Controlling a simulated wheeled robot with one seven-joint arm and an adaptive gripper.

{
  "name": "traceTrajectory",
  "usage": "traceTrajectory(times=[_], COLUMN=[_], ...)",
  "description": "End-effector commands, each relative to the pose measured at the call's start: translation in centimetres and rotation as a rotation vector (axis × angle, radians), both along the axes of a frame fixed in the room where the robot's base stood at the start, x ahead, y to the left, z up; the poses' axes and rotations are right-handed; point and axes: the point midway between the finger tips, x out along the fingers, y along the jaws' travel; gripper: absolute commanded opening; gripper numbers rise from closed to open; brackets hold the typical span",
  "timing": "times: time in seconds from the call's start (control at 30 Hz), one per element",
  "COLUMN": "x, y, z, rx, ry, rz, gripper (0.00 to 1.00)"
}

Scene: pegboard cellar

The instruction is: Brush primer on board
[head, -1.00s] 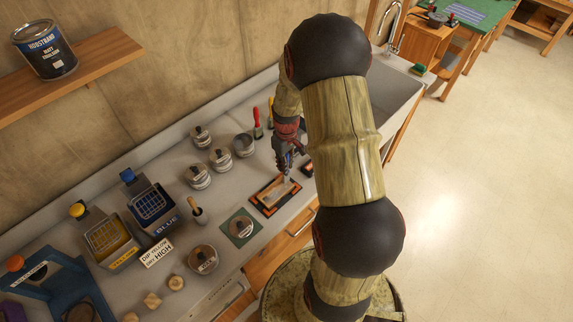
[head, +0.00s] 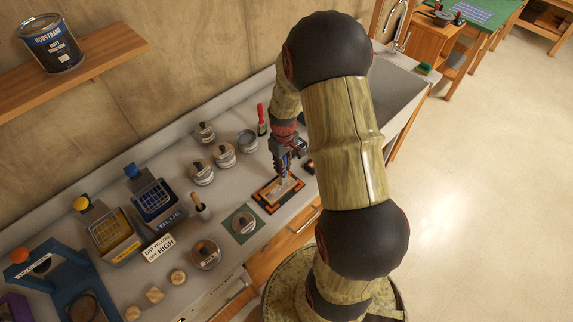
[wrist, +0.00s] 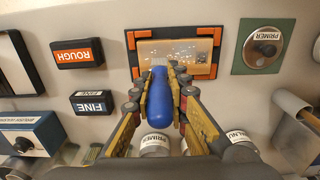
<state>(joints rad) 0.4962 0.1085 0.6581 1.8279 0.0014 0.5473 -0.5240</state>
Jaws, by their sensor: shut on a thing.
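My gripper (head: 284,166) is shut on a brush with a blue handle (wrist: 160,100). It also shows in the wrist view (wrist: 160,82), with its fingers on either side of the handle. The brush points down at the board (wrist: 147,48), which lies in a black frame with orange corners (head: 264,205). The brush's tip is over the board's near part; I cannot tell whether it touches. Whitish speckled patches show on the board's surface. A round tin labelled PRIMER (wrist: 265,48) sits on a green mat (wrist: 244,66) beside the frame.
Sanding blocks marked ROUGH (wrist: 77,54) and FINE (wrist: 92,103) lie beside the frame. Several small tins stand behind, including one (head: 202,173). Yellow (head: 113,234) and blue (head: 156,200) paint trays stand to the left. A sink (head: 397,90) is at the right.

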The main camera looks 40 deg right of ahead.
Motion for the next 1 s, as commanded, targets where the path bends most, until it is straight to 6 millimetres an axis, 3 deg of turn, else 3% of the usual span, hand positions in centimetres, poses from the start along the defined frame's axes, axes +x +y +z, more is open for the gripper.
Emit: traceTrajectory(times=[1.0], x=[-0.2], y=[4.0], z=[-0.1], rx=[0.0], ry=[0.001], rz=[0.002], gripper=[0.0])
